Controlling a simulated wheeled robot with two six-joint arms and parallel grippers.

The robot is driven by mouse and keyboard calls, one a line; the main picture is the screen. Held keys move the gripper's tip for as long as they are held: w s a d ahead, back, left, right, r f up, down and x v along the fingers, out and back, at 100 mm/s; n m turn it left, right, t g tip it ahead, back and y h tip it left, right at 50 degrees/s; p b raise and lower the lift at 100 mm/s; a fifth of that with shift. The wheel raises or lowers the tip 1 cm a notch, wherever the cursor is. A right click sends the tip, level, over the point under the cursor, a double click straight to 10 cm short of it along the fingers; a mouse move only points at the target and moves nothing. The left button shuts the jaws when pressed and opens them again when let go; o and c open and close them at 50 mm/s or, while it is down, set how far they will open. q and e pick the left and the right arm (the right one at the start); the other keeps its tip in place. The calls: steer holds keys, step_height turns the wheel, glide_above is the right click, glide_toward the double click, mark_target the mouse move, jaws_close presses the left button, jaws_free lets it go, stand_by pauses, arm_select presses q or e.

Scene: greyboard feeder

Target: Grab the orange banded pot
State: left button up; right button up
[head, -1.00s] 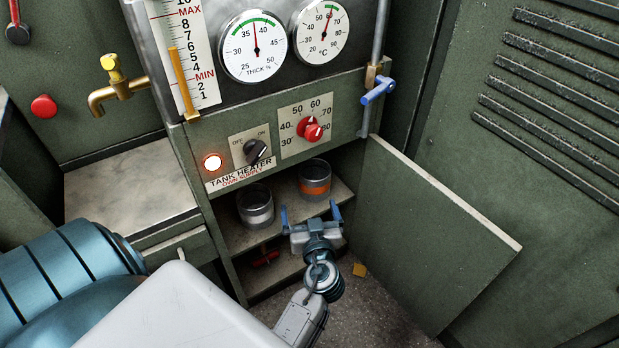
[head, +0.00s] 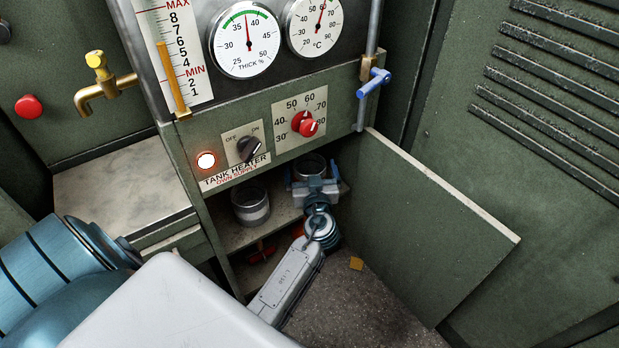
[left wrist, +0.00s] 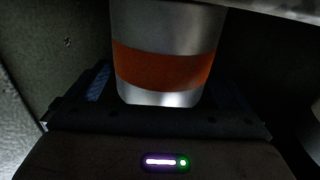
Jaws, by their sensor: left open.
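The orange banded pot (head: 309,166) stands on the cabinet's upper shelf, at the right. In the head view its rim shows, but my gripper hides the band. In the left wrist view the metal pot (left wrist: 165,25) is upright and close, with its orange band across it. My left gripper (head: 312,178) is open in front of the pot, with one blue finger towards each side of it. I cannot tell whether the fingers touch it. My right gripper is not in view.
A pot with a pale band (head: 251,208) stands left on the same shelf (head: 236,237). A red-handled valve (head: 263,253) is below. The open cabinet door (head: 430,230) is at the right. The heater panel with a red knob (head: 305,124) overhangs the shelf.

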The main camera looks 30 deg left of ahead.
arm_select(q)
steer(key=shift+w+a, duration=0.5)
steer(key=shift+w, duration=0.05)
steer(key=c, duration=1.1)
